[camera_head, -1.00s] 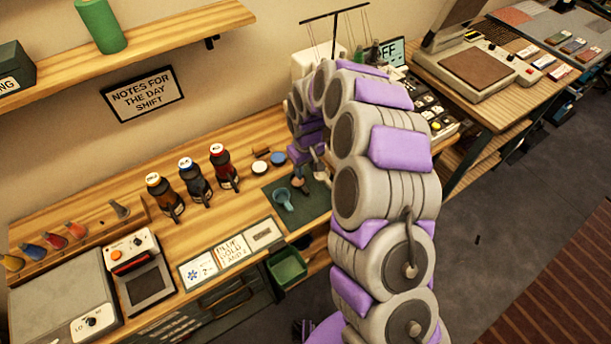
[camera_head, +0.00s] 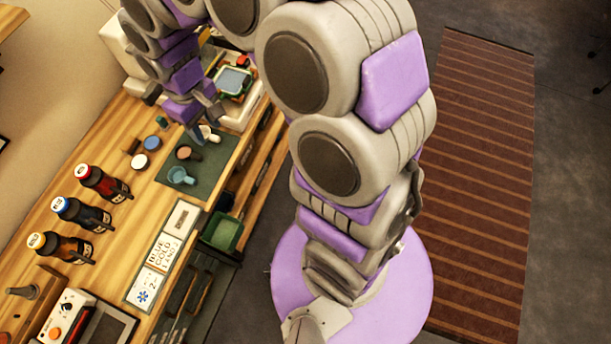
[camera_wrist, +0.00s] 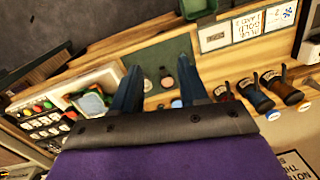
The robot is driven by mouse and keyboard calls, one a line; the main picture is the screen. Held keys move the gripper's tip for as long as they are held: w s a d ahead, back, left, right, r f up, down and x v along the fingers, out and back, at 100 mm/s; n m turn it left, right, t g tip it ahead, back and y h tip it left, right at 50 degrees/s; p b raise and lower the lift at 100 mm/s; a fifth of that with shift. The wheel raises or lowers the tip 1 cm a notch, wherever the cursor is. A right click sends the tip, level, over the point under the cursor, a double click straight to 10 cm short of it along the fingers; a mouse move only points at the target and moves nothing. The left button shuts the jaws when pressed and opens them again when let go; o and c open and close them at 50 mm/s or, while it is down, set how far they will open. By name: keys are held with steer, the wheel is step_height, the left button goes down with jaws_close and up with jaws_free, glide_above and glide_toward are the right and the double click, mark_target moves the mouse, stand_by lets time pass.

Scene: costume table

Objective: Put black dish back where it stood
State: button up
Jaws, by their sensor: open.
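A small dark dish with a brownish inside (camera_head: 187,153) sits on the green mat (camera_head: 205,172); it is the darkest dish I see, but I cannot tell that it is the black one. A blue cup (camera_head: 181,176) and a whitish cup (camera_head: 207,133) are on the mat either side of it. My gripper (camera_head: 207,119) is open above the mat's far end, near the whitish cup. In the wrist view its fingers (camera_wrist: 160,68) point over the mat, with a brownish round (camera_wrist: 167,81) between them. I see nothing held.
Two round lids, one white (camera_head: 139,161) and one bluish (camera_head: 153,142), lie left of the mat. Several bottles (camera_head: 82,215) stand farther left. Sign cards (camera_head: 163,252) line the front edge, and a green bin (camera_head: 222,232) hangs below it. A machine with a tray (camera_head: 234,82) stands beyond.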

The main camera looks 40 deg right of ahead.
steer(key=s+d+r+m, duration=0.1)
steer(key=s+d+r, duration=0.1)
steer(key=s, duration=0.6)
steer(key=s+d+r+m, duration=0.1)
steer(key=s+d, duration=0.3)
steer(key=s, duration=0.4)
steer(key=s+d+r+m+g, duration=0.1)
steer(key=s+d+r+m, duration=0.1)
steer(key=s, duration=0.7)
steer(key=shift+d+r+m, duration=0.35)
steer(key=shift+d+m, duration=0.15)
steer(key=shift+m, duration=0.1)
